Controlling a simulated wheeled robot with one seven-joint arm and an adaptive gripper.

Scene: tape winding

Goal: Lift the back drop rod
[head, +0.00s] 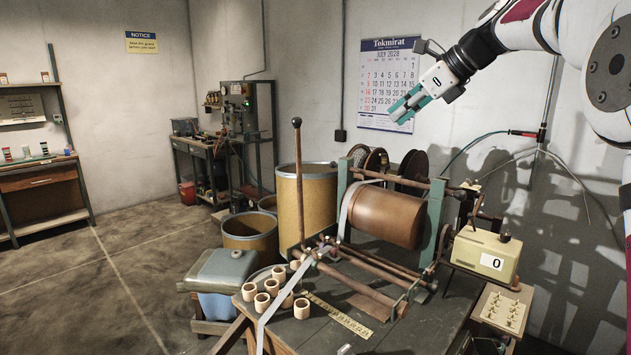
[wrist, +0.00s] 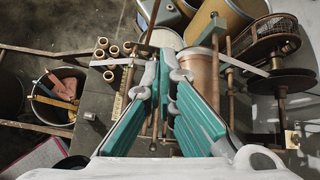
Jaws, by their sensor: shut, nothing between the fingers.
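My gripper (head: 397,114) is high at the upper right in the head view, in front of the wall calendar and well above the winding machine. Its teal fingers (wrist: 167,72) point down over the machine in the wrist view and hold nothing. The machine has a large brown drum (head: 385,216) between green posts. Several rods cross its front low down, among them a thick brown rod (head: 352,284) and thinner rods (head: 375,262) behind it. I cannot tell for certain which is the back drop rod. In the wrist view the fingers hide part of the rods.
A tall lever (head: 298,180) stands upright at the machine's left. Pale rings (head: 262,302) and a yellow ruler (head: 338,314) lie on the bench. A counter box (head: 487,253) stands at the right. Dark reels (head: 413,165) are behind the drum. Air above the drum is clear.

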